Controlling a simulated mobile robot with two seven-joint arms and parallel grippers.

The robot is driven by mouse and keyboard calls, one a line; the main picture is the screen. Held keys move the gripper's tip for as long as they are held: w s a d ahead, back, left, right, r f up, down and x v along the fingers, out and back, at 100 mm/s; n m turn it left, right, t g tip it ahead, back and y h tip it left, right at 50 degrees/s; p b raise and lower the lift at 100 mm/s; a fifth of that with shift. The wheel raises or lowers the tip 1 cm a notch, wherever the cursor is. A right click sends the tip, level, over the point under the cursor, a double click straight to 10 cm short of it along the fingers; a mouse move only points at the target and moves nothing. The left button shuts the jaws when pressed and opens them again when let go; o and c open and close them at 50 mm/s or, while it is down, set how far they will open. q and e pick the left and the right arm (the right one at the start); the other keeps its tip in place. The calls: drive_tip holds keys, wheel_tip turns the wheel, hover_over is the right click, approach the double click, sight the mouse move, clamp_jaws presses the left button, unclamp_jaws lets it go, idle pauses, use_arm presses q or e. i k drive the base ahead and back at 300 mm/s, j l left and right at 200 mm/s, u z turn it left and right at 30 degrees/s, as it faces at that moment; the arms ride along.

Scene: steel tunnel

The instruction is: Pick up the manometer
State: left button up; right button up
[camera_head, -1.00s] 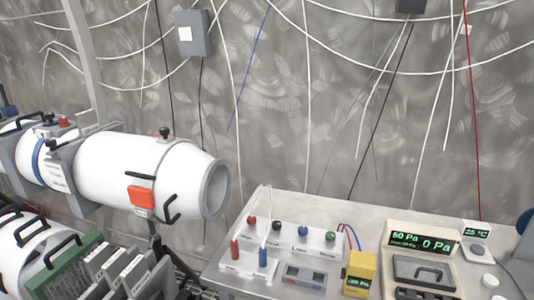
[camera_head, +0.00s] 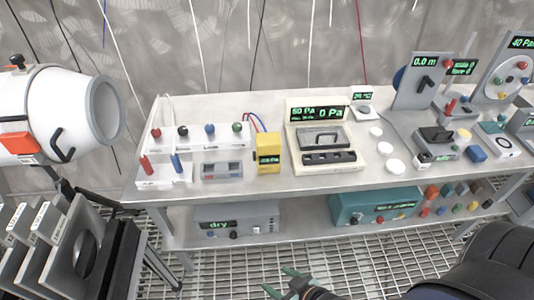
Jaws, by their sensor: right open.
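A yellow handheld meter (camera_head: 268,153) with a small green display stands on the steel bench, with red and blue leads at its top; it looks like the manometer. To its right is a larger beige device (camera_head: 325,140) with a handle, its display reading 50 Pa and 0 Pa. My right gripper (camera_head: 279,281), with green fingers, is at the bottom edge, open and empty. It shows against the floor grating, below and apart from the bench top. My left gripper is out of view.
The steel bench (camera_head: 229,106) has a lower shelf with a grey unit (camera_head: 237,217) and a teal unit (camera_head: 374,206). Left of the yellow meter are terminal blocks (camera_head: 203,138). White discs (camera_head: 384,149) lie right of the beige device.

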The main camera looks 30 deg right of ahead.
sight(268, 145)
drive_tip(key=i+j+z, duration=0.1)
drive_tip(key=z, duration=0.3)
drive_tip(key=j+z, duration=0.45)
drive_tip(key=i+j+z, duration=0.1)
drive_tip(key=j+z, duration=0.15)
drive_tip(key=z, duration=0.15)
drive_tip(key=i+l+u, duration=0.15)
drive_tip(key=l, duration=0.15)
drive_tip(key=i+l+u, duration=0.2)
drive_tip(key=l, duration=0.15)
drive_tip(key=l+u, duration=0.15)
drive_tip(key=l, duration=0.2)
drive_tip(key=i, duration=0.05)
